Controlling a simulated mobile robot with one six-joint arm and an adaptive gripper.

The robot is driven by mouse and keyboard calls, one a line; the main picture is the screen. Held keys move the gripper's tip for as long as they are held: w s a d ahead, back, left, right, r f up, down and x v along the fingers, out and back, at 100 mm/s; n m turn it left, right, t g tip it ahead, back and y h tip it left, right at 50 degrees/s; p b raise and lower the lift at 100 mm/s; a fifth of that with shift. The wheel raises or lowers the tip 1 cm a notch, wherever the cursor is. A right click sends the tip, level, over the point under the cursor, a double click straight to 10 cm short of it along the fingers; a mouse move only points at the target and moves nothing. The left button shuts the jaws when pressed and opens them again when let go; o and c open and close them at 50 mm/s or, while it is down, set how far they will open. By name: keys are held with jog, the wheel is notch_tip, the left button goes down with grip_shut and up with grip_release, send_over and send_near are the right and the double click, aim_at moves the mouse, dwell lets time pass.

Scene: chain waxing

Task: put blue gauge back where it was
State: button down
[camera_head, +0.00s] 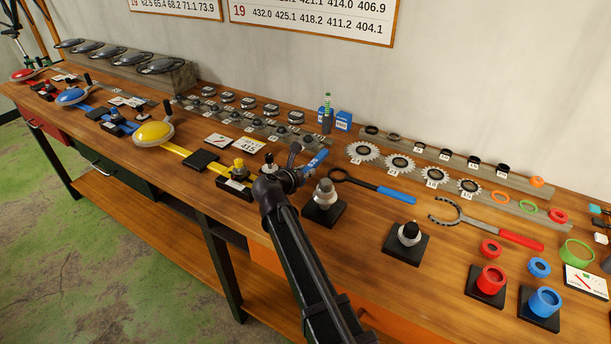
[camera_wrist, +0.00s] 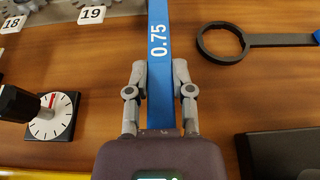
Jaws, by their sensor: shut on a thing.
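The blue gauge (camera_head: 317,160) is a flat blue strip held between the fingers of my gripper (camera_head: 297,174), over the middle of the bench. In the wrist view the blue gauge (camera_wrist: 158,75) points away from my gripper (camera_wrist: 160,92), with "0.75" printed on it in white. Both fingers press on its sides. Its near end is hidden at the gripper body, and its far end is outside the wrist view. I cannot tell from these frames which spot it came from.
A ring wrench (camera_head: 372,185) with a blue handle lies right of my gripper. A black-knobbed dial (camera_wrist: 48,115) stands to the left in the wrist view. Sprockets (camera_head: 400,163) and small blue boxes (camera_head: 343,121) stand behind. Bare wood (camera_head: 365,225) lies between the black-based stands at front right.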

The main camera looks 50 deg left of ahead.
jog(key=shift+f, duration=0.15)
jog(key=shift+c, duration=2.4)
grip_release()
jog(key=shift+s+d+r, duration=0.1)
jog(key=shift+s+r, duration=0.15)
jog(key=shift+r, duration=0.05)
jog(key=p+v, duration=0.4)
jog(key=v, duration=0.7)
jog(key=shift+s+d, duration=0.15)
jog(key=shift+s, duration=0.05)
